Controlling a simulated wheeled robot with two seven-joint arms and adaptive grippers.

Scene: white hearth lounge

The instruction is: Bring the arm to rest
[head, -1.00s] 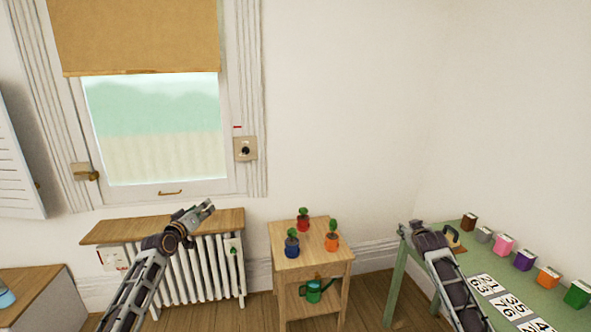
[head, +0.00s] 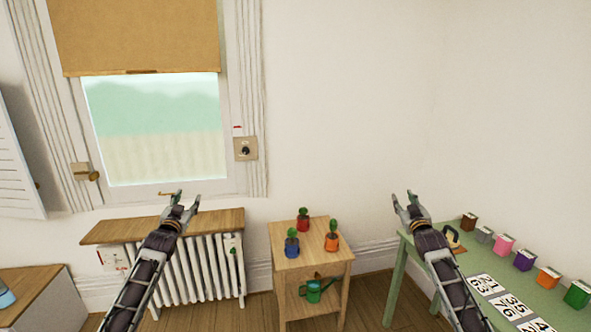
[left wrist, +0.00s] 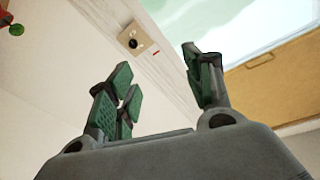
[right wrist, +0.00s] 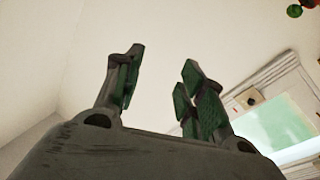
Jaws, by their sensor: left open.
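My left gripper (head: 184,203) is raised in front of the window's lower edge and the radiator shelf. It is open and empty, and its spread fingers also show in the left wrist view (left wrist: 165,85). My right gripper (head: 404,202) is raised above the left end of the green table, in front of the bare wall. Its fingers stand apart with nothing between them in the right wrist view (right wrist: 160,90). Both arms point up and away from me, nearly mirrored.
A small wooden stand (head: 284,262) with several potted plants and a green watering can (head: 315,291) stands between the arms. The green table (head: 462,262) at right holds coloured boxes and number cards. A radiator (head: 205,270) is behind the left arm.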

